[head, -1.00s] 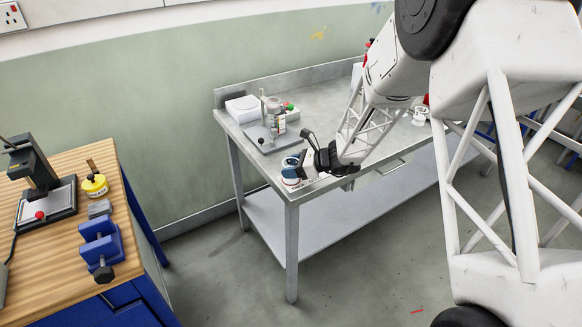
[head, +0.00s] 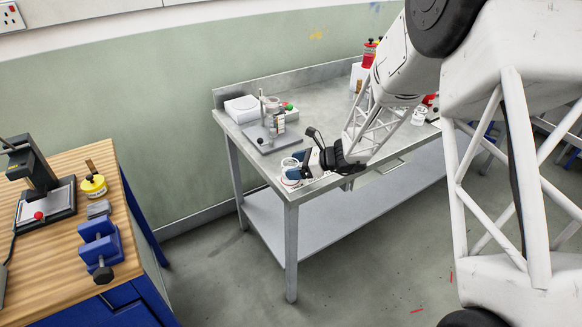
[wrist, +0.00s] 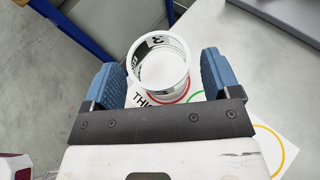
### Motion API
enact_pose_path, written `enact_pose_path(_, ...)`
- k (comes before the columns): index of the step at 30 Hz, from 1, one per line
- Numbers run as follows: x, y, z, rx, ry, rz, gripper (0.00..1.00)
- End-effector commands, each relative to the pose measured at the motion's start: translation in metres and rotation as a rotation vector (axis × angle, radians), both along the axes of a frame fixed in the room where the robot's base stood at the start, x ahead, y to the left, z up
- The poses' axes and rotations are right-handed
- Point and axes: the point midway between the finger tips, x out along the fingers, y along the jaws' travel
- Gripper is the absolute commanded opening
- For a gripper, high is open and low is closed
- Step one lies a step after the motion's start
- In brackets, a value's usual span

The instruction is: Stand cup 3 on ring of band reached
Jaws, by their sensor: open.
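Cup 3 (wrist: 160,68), a clear-walled cup with a white rim and a black-and-white label showing a 3, stands upright on a white printed card (wrist: 228,118) in the wrist view. A red ring (wrist: 172,99) curves round the near side of its base. Parts of a green ring (wrist: 196,96) and a yellow ring (wrist: 281,150) show to the right. My gripper (wrist: 160,77) is open, with its blue fingers on either side of the cup and visible gaps to it. In the head view my gripper (head: 300,165) is at the table's near left corner. The gripper body hides part of the card.
The grey metal table (head: 330,105) carries a stand with a column (head: 264,130), a white box (head: 242,108), a white cup-like item (head: 419,117) and red bottles (head: 369,52). A wooden bench (head: 60,255) stands at left. The table's middle is clear.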

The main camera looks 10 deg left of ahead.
Motion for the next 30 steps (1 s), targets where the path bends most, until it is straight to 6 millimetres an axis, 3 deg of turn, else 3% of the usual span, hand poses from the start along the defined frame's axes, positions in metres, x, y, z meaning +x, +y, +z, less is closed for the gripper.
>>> enact_pose_path(16, 0.001, -0.074, 0.031, 0.000, -0.001, -0.002, 0.82)
enact_pose_path(22, 0.000, -0.088, 0.036, 0.000, -0.001, -0.002, 0.82)
enact_pose_path(30, 0.000, -0.092, 0.038, -0.001, 0.001, -0.001, 0.82)
